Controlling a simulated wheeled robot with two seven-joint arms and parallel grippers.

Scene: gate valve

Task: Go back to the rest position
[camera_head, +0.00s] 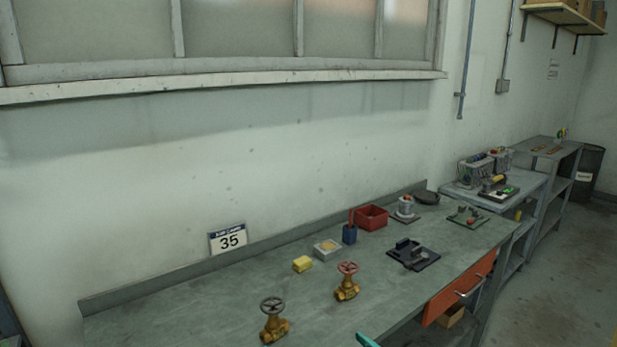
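Two brass gate valves stand on the grey workbench (215,308). One valve (273,322) has a dark handwheel and stands near the front edge. The other valve (347,283) has a red handwheel and stands farther right and back. Both stand upright and apart from each other, with nothing touching them. Neither of my grippers shows in the head view.
A yellow block (302,264), a grey box (327,249), a blue holder (349,234), a red bin (371,217) and a black fixture (413,255) sit on the bench. An orange drawer (460,288) sticks out at the front right. A teal piece (367,340) shows at the bottom edge.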

